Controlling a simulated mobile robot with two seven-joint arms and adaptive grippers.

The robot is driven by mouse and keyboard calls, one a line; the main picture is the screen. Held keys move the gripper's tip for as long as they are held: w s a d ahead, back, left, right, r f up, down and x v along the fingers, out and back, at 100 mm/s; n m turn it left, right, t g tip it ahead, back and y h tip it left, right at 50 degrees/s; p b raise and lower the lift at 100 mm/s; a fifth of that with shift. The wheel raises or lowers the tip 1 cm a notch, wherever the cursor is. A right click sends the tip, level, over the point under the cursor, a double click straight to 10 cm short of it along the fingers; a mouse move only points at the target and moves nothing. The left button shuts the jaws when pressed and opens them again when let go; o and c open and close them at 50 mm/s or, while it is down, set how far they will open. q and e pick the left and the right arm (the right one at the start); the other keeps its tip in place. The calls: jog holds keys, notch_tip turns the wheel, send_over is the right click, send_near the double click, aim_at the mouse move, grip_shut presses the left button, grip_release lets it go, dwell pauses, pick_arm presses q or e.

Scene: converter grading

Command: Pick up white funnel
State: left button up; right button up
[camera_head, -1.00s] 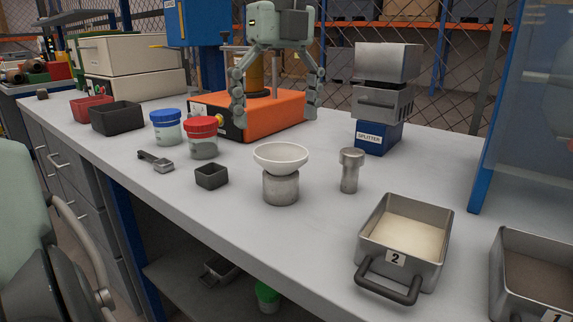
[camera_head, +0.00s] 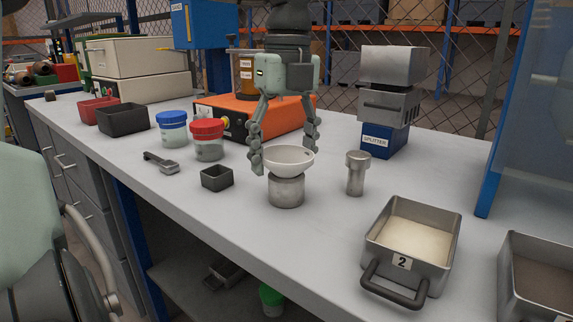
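The white funnel (camera_head: 289,162) is a shallow white bowl shape. It sits upright on top of a short metal cylinder (camera_head: 286,192) on the bench. One finger is at the left side of the rim, and the other is at the right rear side. The gap between the fingers is about as wide as the bowl. I cannot tell whether either finger touches it. The funnel's lower part is hidden in the cylinder.
A small black box (camera_head: 217,178) and a red-lidded jar (camera_head: 207,140) stand left of the funnel. A metal plunger-like piece (camera_head: 356,174) stands to its right. Tray 2 (camera_head: 453,247) lies front right. The orange machine (camera_head: 217,108) and the blue splitter (camera_head: 382,140) are behind.

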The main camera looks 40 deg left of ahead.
pick_arm(q)
jog(key=shift+c, duration=0.8)
